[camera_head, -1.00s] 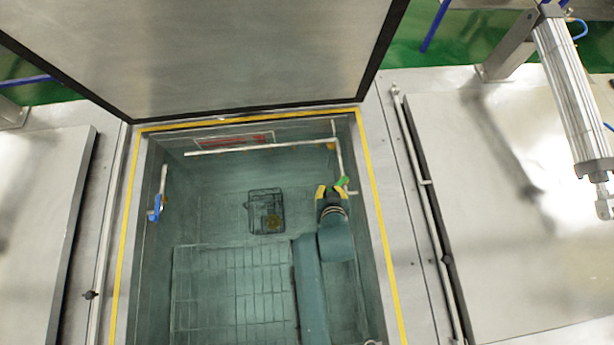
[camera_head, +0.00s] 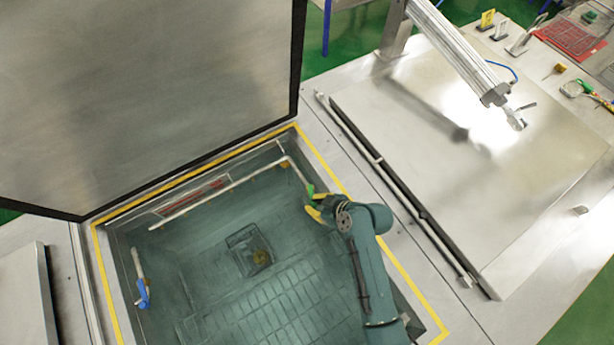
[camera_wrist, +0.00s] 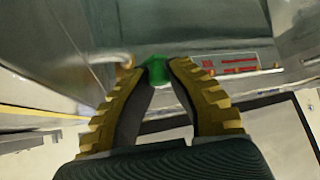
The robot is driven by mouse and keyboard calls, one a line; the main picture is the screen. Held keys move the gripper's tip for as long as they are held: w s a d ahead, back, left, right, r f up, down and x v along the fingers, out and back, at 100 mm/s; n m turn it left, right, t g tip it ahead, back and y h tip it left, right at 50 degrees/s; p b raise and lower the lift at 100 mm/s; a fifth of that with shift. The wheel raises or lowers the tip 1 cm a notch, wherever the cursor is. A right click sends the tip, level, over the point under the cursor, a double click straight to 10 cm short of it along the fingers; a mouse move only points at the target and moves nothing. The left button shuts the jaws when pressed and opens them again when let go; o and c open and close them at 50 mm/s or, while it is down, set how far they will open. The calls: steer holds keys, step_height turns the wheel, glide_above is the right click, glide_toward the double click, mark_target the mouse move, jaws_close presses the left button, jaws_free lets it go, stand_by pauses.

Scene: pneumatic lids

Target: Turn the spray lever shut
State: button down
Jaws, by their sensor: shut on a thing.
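The green spray lever (camera_head: 310,189) sits on the pipe at the tank's back right inner wall. My gripper (camera_head: 313,203), with yellow fingers, is at this lever. In the wrist view the green lever (camera_wrist: 156,70) shows between the tips of the two ribbed yellow fingers (camera_wrist: 158,80), which are closed on it. The fingers cover much of the lever, so its exact angle is hard to tell. A white spray pipe (camera_head: 215,197) runs from there along the back wall.
A blue lever (camera_head: 143,293) hangs on the left inner wall. The raised lid (camera_head: 150,90) stands open behind the tank. A drain basket (camera_head: 248,248) lies on the tank floor. The yellow-edged rim (camera_head: 327,180) and a closed lid (camera_head: 480,160) with a cylinder (camera_head: 455,48) are to the right.

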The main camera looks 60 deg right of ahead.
steer(key=shift+f, duration=0.1)
steer(key=c, duration=1)
jaws_free()
steer(key=shift+d, duration=0.1)
